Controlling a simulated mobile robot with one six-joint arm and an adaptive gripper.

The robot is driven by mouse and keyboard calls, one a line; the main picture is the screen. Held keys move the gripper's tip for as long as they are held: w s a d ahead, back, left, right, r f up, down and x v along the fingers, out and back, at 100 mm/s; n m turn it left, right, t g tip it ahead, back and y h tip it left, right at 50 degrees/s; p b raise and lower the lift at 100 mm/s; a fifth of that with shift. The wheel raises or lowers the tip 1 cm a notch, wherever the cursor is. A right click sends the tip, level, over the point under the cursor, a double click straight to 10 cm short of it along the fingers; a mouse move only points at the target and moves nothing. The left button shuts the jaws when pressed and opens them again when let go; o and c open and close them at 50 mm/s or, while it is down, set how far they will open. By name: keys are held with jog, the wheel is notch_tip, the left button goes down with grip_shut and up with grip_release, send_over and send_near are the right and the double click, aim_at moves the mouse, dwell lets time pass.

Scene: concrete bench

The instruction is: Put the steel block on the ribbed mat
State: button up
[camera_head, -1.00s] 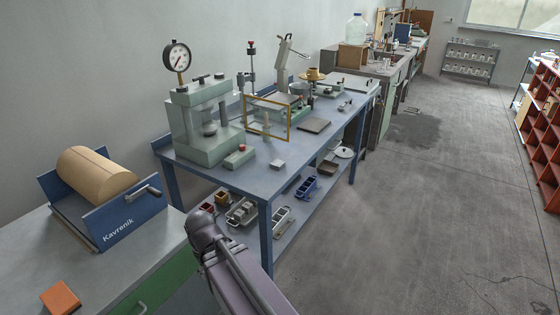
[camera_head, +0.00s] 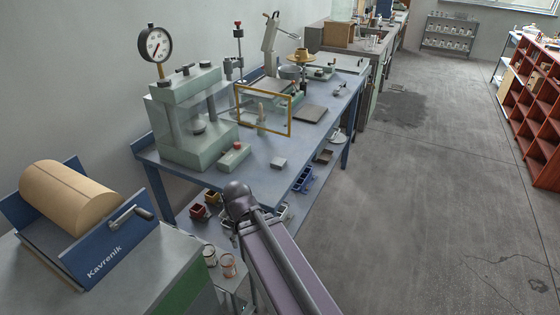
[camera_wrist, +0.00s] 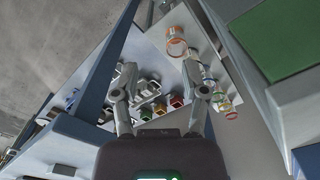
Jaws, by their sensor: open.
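A small grey block (camera_head: 278,163), which looks like the steel block, lies near the front edge of the blue bench in the head view. A flat dark grey mat (camera_head: 310,113) lies farther back on the same bench, near its right edge; its ribs are too small to make out. My gripper (camera_wrist: 157,82) shows in the wrist view with its two fingers spread and nothing between them. It points down past the bench towards lower shelves.
The blue bench (camera_head: 225,188) carries a green press (camera_head: 190,145) with a gauge, a yellow-framed clear guard (camera_head: 263,111) and a small green box with a red button (camera_head: 234,157). Cups and bins stand below, including an orange-rimmed jar (camera_wrist: 176,43). Open floor lies to the right.

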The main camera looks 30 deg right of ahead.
aim_at(279, 161)
jog(key=shift+d, duration=0.4)
jog(key=o, duration=0.6)
jog(key=shift+w+d+r, duration=0.1)
jog(key=shift+w+r, duration=0.05)
jog(key=shift+w, duration=0.1)
jog(key=w+d+r+n+p, duration=0.1)
jog(key=w+d+r+p, duration=0.2)
jog(key=w, duration=0.1)
jog(key=w+d+r+n+p, duration=0.1)
jog(key=w+d+r+p, duration=0.2)
jog(key=w+d+p, duration=0.1)
jog(key=w+d+r+n+p, duration=0.1)
jog(key=w+d+r+p, duration=0.2)
jog(key=w, duration=0.3)
jog(key=shift+w+d+r+n+t+y, duration=0.1)
jog(key=shift+d+r+n+t+y, duration=0.2)
jog(key=shift+d+r, duration=0.2)
jog(key=w+d+r+n+p, duration=0.2)
jog(key=w+d+r+p, duration=0.1)
jog(key=d, duration=0.4)
jog(key=w+d+r+n+p, duration=0.1)
jog(key=w+d+r+p, duration=0.3)
jog(key=w+d, duration=0.2)
jog(key=shift+w+d+r+n+t+p, duration=0.3)
jog(key=shift+w+d+n+p, duration=0.05)
jog(key=shift+d+n+p, duration=0.1)
jog(key=shift+f, duration=0.2)
